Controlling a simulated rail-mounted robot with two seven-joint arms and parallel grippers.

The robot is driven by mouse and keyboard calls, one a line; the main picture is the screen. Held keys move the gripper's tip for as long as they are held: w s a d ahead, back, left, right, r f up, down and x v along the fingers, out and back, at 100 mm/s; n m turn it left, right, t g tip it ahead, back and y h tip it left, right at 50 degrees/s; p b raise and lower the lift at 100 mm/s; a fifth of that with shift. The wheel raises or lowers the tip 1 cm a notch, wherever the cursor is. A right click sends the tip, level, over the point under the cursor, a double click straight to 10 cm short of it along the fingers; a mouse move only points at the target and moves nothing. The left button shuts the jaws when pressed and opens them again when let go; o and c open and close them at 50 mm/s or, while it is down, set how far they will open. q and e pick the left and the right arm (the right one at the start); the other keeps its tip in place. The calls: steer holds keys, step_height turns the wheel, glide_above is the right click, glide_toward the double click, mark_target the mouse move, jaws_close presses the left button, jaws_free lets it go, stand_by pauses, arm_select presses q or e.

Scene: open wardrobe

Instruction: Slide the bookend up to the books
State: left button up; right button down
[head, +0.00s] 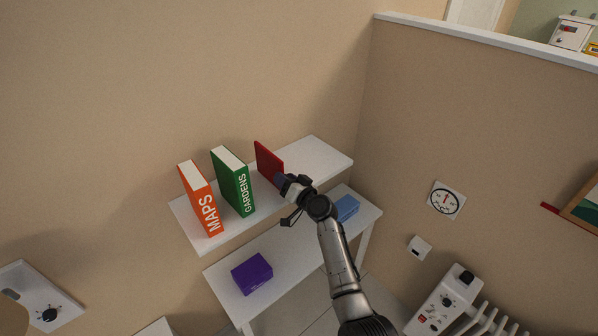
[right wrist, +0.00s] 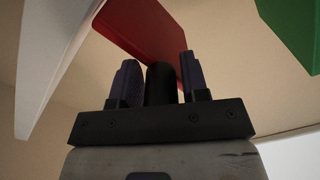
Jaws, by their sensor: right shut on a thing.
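The red bookend (head: 267,161) stands upright on the white upper shelf (head: 318,160), right of the books and apart from them. The green GARDENS book (head: 233,183) stands nearest to it, and the orange MAPS book (head: 201,200) stands further left. My right gripper (head: 281,182) is at the front of the bookend. In the right wrist view, its two fingers (right wrist: 160,82) are closed around a dark upright part in front of the red bookend plate (right wrist: 150,28). The green book (right wrist: 296,30) shows at that view's upper right. My left gripper is not in view.
A lower white shelf (head: 225,280) holds a purple box (head: 251,273) and a blue box (head: 347,207). A side wall with a dial (head: 446,200) stands to the right. The upper shelf is bare between the green book and the bookend, and right of the bookend.

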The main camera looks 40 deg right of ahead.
steer(key=a, duration=0.5)
steer(key=shift+s+a+p, duration=0.15)
steer(key=shift+a+p, duration=0.25)
steer(key=c, duration=0.8)
jaws_free()
steer(key=shift+c, duration=0.2)
steer(key=shift+s, duration=0.1)
steer(key=s+b, duration=0.1)
steer(key=s, duration=1.2)
steer(key=shift+s+d, duration=0.3)
steer(key=shift+d, duration=0.1)
